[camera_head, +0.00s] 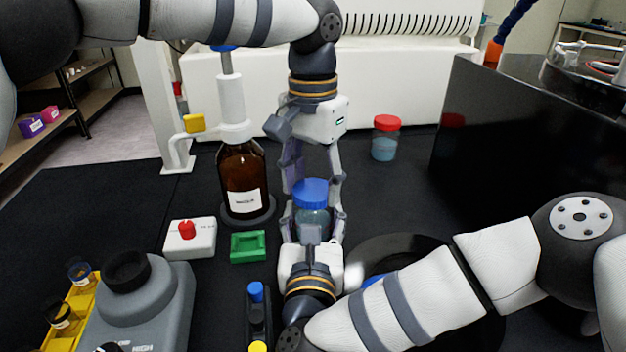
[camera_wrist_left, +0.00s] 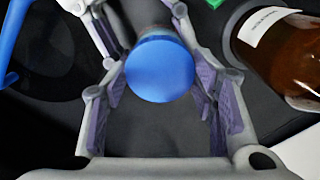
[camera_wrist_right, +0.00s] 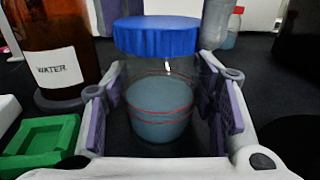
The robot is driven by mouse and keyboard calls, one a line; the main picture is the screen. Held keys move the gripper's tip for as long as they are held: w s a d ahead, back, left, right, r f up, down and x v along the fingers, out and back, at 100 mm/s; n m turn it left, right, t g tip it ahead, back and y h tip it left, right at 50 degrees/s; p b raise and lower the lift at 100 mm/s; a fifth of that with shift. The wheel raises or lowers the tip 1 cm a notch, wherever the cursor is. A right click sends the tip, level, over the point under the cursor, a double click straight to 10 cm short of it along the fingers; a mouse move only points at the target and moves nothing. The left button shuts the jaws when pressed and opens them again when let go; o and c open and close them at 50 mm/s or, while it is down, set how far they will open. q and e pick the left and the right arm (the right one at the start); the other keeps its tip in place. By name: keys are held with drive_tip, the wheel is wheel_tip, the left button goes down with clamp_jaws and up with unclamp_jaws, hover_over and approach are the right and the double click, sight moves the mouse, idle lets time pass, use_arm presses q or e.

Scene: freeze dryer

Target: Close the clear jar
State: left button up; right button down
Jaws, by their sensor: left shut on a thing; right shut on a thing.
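The clear jar (camera_head: 312,217) holds pale blue contents and has a blue lid (camera_head: 310,192) on its top. The jar body (camera_wrist_right: 160,115) and lid (camera_wrist_right: 157,36) show upright in the right wrist view, with the lid level on the mouth. My right gripper (camera_head: 314,222) is shut on the jar body from the near side. My left gripper (camera_head: 310,176) comes down from above and is shut on the lid. In the left wrist view the round lid (camera_wrist_left: 160,69) lies between the left fingers. Whether the lid is screwed tight cannot be told.
A brown water bottle (camera_head: 243,178) with a dispenser stands left of the jar. A green holder (camera_head: 248,246) and a white box with a red knob (camera_head: 189,238) are nearby at left. A red-lidded jar (camera_head: 385,138) stands behind right. A dark round plate (camera_head: 375,252) lies at right.

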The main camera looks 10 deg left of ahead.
use_arm(q)
drive_tip(key=o, duration=1.4)
drive_tip(key=shift+c, duration=0.2)
wheel_tip(320, 180, up, 12)
use_arm(e)
drive_tip(key=c, duration=0.6)
unclamp_jaws()
